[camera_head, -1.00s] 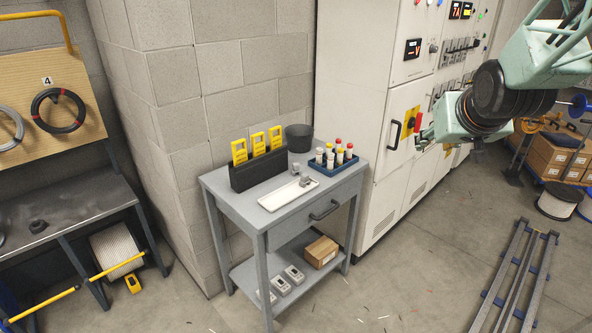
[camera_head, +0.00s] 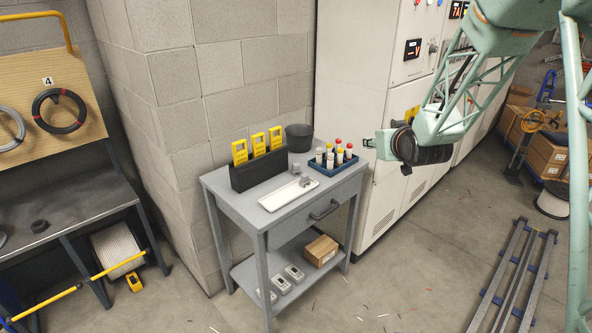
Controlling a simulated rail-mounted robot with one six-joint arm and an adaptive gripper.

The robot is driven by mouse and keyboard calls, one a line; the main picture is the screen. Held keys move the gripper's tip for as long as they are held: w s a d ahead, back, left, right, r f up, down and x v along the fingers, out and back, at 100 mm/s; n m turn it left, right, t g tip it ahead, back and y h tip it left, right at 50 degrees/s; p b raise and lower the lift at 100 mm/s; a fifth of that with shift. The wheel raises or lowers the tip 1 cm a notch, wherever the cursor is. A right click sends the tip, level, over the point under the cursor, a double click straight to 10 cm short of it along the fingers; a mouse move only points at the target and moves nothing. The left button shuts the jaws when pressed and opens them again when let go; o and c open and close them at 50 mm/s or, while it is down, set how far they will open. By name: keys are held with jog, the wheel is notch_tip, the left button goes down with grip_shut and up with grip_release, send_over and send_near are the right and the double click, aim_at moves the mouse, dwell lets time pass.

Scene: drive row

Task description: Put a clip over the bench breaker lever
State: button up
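Three yellow slotted pieces, which look like the clips, stand upright in a black holder (camera_head: 262,172) on the grey cart: a left one (camera_head: 240,152), a middle one (camera_head: 258,144) and a right one (camera_head: 275,138). My gripper (camera_head: 378,150) is in the air right of the cart top, in front of the cabinet and apart from the clips. It is small and partly hidden by my wrist, so its opening is unclear. I see nothing held in it. I cannot make out a bench breaker lever for certain; a small dark piece (camera_head: 40,226) lies on the left bench.
The grey cart (camera_head: 284,221) also bears a white tray (camera_head: 270,203) with small grey parts, a blue tray (camera_head: 322,169) of capped cylinders and a dark bucket (camera_head: 299,138). A white cabinet (camera_head: 358,90) stands behind. Metal rails (camera_head: 515,275) lie on the floor at right.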

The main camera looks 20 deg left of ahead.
jog(key=a+f+n+y, duration=0.1)
jog(key=a+f+y, duration=0.1)
jog(key=a+f, duration=0.5)
jog(key=a+f+n+t+y+p, duration=0.1)
jog(key=a+f+y, duration=0.1)
jog(key=a+f, duration=0.6)
jog(key=a+f+n+y+p, duration=0.1)
jog(key=a+f+y, duration=0.1)
jog(key=a+f, duration=0.5)
jog(key=shift+w+a+f+y, duration=0.2)
jog(key=shift+w+a+y, duration=0.05)
jog(key=shift+y, duration=0.15)
jog(key=shift+s+a+f, duration=0.35)
jog(key=shift+f, duration=0.2)
jog(key=shift+w+a, duration=0.1)
send_near(297, 166)
jog(key=shift+f+x, duration=0.15)
jog(key=shift+x, duration=1)
jog(key=shift+f+x, duration=0.15)
jog(key=shift+x, duration=1)
jog(key=shift+w, duration=0.1)
jog(key=shift+b+x, duration=0.35)
jog(key=shift+x, duration=2.15)
